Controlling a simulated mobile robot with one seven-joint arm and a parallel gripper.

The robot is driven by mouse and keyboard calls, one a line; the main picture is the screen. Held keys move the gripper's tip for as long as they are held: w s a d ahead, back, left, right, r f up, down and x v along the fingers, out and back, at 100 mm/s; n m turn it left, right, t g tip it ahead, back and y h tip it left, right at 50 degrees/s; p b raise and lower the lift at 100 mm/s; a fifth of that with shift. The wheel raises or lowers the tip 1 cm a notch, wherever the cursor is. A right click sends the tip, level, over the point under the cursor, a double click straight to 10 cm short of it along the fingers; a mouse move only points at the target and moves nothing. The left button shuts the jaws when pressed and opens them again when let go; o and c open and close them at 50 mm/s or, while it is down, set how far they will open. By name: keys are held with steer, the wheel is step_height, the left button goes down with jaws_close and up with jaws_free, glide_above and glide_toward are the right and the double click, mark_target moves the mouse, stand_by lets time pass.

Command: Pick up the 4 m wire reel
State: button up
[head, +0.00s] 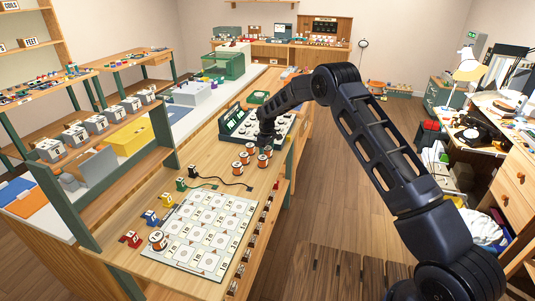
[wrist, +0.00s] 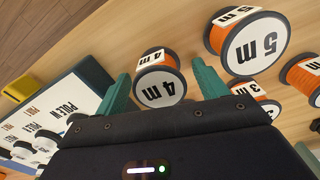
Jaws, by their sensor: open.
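The 4 m wire reel (wrist: 162,87) shows in the wrist view, with orange wire and white labels marked 4 m. My gripper (wrist: 161,72) is open, with one green finger on each side of this reel. The reel's near part is hidden behind the gripper body, and I cannot tell whether the fingers touch it. In the head view my gripper (head: 267,139) is low over the bench, just behind a cluster of orange reels. I cannot tell there which reel is the 4 m one.
In the wrist view a 5 m reel (wrist: 256,46) and a 3 m reel (wrist: 248,92) stand close on the right, and another reel (wrist: 306,76) is at the edge. A printed mat (head: 208,229) lies at the bench front.

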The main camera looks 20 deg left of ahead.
steer(key=c, duration=1.1)
